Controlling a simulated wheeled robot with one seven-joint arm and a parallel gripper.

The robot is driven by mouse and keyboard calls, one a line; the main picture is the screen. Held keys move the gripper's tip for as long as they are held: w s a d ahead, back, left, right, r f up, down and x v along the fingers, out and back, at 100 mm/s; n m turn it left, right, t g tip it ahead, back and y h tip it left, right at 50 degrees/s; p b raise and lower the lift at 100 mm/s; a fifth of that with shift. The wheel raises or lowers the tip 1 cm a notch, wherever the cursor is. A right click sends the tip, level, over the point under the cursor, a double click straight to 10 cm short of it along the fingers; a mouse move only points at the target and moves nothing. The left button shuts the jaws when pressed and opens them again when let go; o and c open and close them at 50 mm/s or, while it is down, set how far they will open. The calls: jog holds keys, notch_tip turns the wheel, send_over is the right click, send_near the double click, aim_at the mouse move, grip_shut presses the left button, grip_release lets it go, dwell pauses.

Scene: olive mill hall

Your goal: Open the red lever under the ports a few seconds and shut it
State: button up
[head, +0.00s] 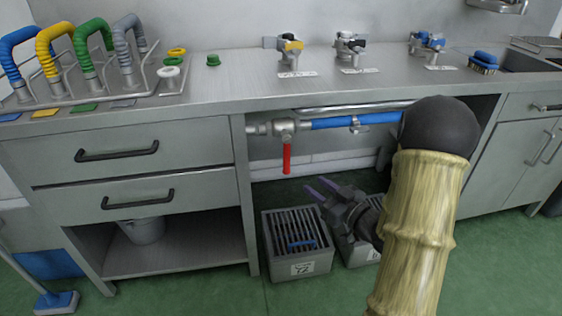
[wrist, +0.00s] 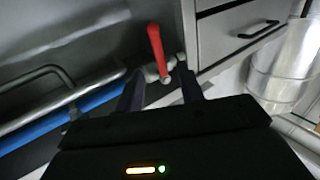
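The red lever (head: 287,158) hangs straight down from a grey valve (head: 285,130) under the counter, across the line of the blue pipe (head: 355,121). Three ports with coloured handles stand on the counter above, one of them a yellow-and-black one (head: 290,45). My gripper (head: 318,188) is open and empty, below and right of the lever's lower end in the head view. In the wrist view the red lever (wrist: 157,48) shows beyond and between the two spread fingers (wrist: 160,72). I see no contact with it.
Slotted grey boxes (head: 300,265) stand on the floor below my gripper, one partly hidden by my arm. A drawer cabinet (head: 130,150) lies left of the lever, with a bucket (head: 143,230) on its shelf. The space under the counter around the lever is open.

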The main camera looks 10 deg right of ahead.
aim_at(288, 164)
jog(key=b+x, duration=0.1)
jog(key=x, duration=0.4)
jog(key=b+x, duration=0.1)
jog(key=x, duration=0.4)
jog(key=b+x, duration=0.1)
jog(key=x, duration=0.4)
jog(key=shift+w+d+b, duration=0.2)
jog(key=shift+w+b, duration=0.2)
grip_shut()
